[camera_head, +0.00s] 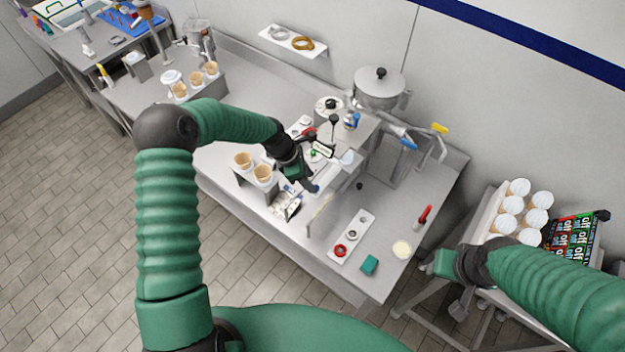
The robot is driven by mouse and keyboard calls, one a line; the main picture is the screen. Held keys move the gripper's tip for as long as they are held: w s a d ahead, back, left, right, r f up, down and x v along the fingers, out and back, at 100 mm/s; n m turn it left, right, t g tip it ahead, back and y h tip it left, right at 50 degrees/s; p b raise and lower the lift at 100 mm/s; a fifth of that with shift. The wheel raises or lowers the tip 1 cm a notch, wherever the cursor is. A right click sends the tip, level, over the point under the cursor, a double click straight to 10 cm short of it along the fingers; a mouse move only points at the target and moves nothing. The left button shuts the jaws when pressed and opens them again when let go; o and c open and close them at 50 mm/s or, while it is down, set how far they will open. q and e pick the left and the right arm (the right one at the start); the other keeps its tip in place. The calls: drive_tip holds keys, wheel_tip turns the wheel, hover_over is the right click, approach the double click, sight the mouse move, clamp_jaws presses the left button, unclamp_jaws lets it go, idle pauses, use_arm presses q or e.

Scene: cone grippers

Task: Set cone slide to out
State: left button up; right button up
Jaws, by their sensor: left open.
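A grey metal holder (242,182) with two wafer cones (262,173) stands near the front edge of the counter, left of the machine. I cannot make out a separate slide part on it or how it is set. My left gripper (308,187) is just right of these cones, low beside the machine's front, and is open. Its fingers are small and partly lost against the metal parts, so contact is unclear. The end of my right arm (443,262) is at the lower right, away from the cones; its fingers cannot be made out.
A lidded pot (379,90) stands at the back of the counter. A white strip with rings (351,236), a teal block (369,265) and a red-handled tool (423,216) lie at the right. Another cone holder (206,92) is at the left. White cups (508,205) fill a side stand.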

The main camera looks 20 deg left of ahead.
sight(316, 186)
use_arm(q)
drive_tip(key=x, duration=0.3)
drive_tip(key=shift+d+f, duration=0.25)
drive_tip(key=shift+a, duration=0.15)
drive_tip(key=shift+a, duration=0.1)
drive_tip(key=c, duration=0.5)
clamp_jaws()
drive_tip(key=shift+r, duration=0.1)
idle(0.4)
